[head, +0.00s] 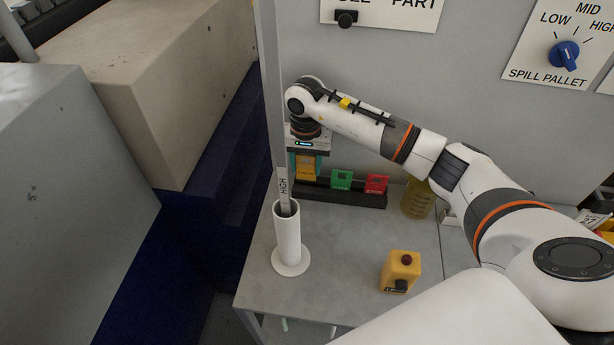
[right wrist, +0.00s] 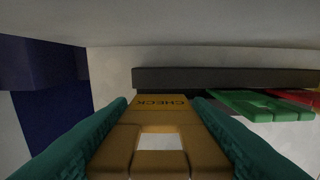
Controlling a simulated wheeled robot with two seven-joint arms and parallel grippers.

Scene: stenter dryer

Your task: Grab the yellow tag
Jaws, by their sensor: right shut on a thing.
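The yellow tag (head: 306,168) stands at the left end of a dark rack on the grey bench, partly hidden by my right gripper. In the right wrist view the yellow tag (right wrist: 160,123) reads CHECK and has a square hole. My right gripper (head: 305,162) reaches down over it, and its teal fingers (right wrist: 160,140) are closed on the tag's two sides. I cannot tell whether the tag is still seated in the rack. My left gripper is not in view.
The dark rack (head: 345,197) also holds a green tag (head: 341,179) and a red tag (head: 376,183). A yellow button box (head: 401,270) and a yellowish cup (head: 417,201) stand to the right.

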